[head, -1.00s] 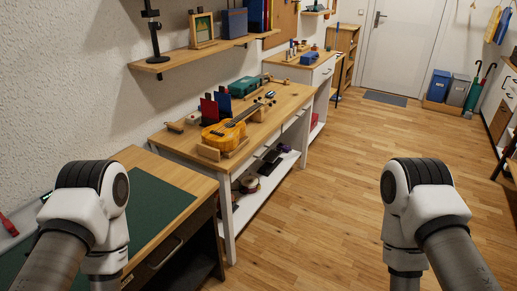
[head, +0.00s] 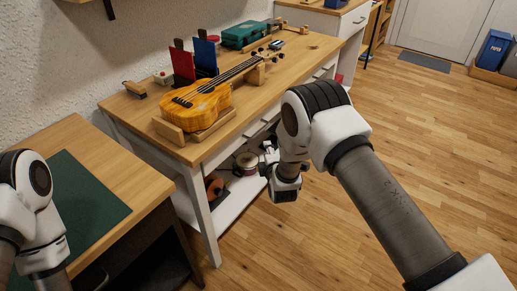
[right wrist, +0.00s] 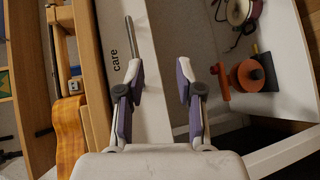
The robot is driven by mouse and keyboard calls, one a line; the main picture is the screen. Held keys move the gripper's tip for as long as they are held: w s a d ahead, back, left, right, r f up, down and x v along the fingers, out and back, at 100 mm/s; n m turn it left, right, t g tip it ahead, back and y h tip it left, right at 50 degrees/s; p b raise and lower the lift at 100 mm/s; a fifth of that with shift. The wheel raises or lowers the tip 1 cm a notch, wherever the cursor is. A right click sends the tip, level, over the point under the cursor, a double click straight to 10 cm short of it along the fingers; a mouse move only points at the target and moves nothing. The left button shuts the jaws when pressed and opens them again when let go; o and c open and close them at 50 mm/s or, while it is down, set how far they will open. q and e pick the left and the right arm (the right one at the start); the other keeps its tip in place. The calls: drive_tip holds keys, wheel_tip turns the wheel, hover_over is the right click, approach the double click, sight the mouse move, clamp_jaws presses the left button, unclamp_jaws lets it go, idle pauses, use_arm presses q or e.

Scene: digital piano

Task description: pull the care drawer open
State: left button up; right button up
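The care drawer (right wrist: 112,25) shows in the right wrist view as a pale front marked "care", with a metal bar handle (right wrist: 130,38). It looks shut. My right gripper (right wrist: 160,74) is open and empty in front of it. The handle's near end appears close to the left finger in that picture, not clearly between the fingers; I cannot tell if they touch. In the head view my right gripper (head: 268,160) hangs by the front of the white workbench (head: 205,215), partly hidden by my own arm. My left gripper is out of the picture.
A ukulele (head: 200,100) rests in a wooden cradle on the bench top. Spools (head: 246,163) stand on the lower shelf. A desk with a green mat (head: 85,195) is at the left. The wooden floor (head: 430,130) at the right is clear.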

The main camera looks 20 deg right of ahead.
sight(261, 131)
drive_tip(key=shift+n+t, duration=0.6)
drive_tip(key=shift+n, duration=0.2)
drive_tip(key=w, duration=0.3)
drive_tip(key=w+b, duration=0.1)
drive_tip(key=w, duration=0.2)
drive_tip(key=w+r, duration=0.1)
drive_tip(key=w, duration=0.3)
drive_tip(key=shift+d+r, duration=0.1)
drive_tip(key=shift+d, duration=0.2)
drive_tip(key=shift+s, duration=0.1)
clamp_jaws()
